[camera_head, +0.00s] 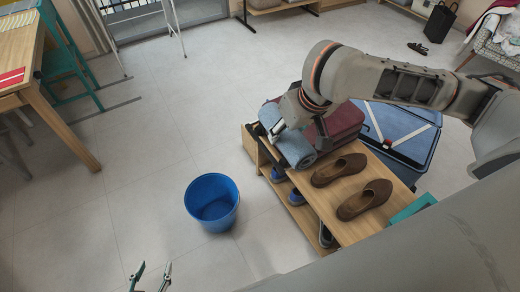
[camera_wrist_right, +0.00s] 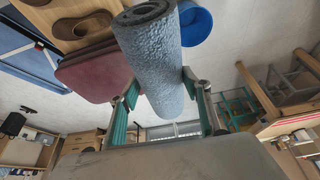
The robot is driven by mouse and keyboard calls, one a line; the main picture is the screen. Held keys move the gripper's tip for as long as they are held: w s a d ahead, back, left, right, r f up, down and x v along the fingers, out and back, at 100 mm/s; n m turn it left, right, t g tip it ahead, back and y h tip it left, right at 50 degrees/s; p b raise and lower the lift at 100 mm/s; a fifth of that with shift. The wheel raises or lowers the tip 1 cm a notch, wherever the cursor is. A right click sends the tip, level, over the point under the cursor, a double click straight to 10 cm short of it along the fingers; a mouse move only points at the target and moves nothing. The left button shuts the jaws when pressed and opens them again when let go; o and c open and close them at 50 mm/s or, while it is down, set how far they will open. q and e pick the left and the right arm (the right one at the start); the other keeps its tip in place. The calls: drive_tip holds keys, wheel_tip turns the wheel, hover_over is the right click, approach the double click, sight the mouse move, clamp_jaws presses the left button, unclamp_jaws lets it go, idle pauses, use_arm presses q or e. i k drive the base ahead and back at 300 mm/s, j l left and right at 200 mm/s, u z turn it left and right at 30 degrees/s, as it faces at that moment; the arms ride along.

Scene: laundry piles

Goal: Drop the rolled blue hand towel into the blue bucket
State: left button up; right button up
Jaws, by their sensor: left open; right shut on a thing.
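The rolled blue hand towel (camera_head: 292,146) is at the left end of the wooden shoe bench in the head view. My right gripper (camera_head: 278,128) is shut on it. In the right wrist view the towel (camera_wrist_right: 155,50) sits between the two fingers of the right gripper (camera_wrist_right: 162,90). I cannot tell whether it still touches the bench. The blue bucket (camera_head: 212,203) stands upright on the floor, left of the bench and apart from the towel, and looks empty. It also shows in the right wrist view (camera_wrist_right: 196,25). My left gripper (camera_head: 151,274) is open and empty at the bottom edge.
The bench (camera_head: 330,217) carries brown shoes (camera_head: 339,170), with blue shoes on its lower shelf. A wooden table (camera_head: 50,105) stands at left. Floor around the bucket is clear.

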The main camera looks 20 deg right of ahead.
sight(217, 213)
drive_tip(key=i+j+z, duration=0.3)
drive_tip(key=j, duration=0.35)
drive_tip(key=i+j+z, duration=0.2)
drive_tip(key=j, duration=0.15)
drive_tip(key=i+j+z, duration=0.15)
drive_tip(key=j, duration=0.2)
drive_tip(key=i+j+z, duration=0.15)
drive_tip(key=j, duration=0.2)
drive_tip(key=j+z, duration=0.15)
drive_tip(key=j, duration=0.25)
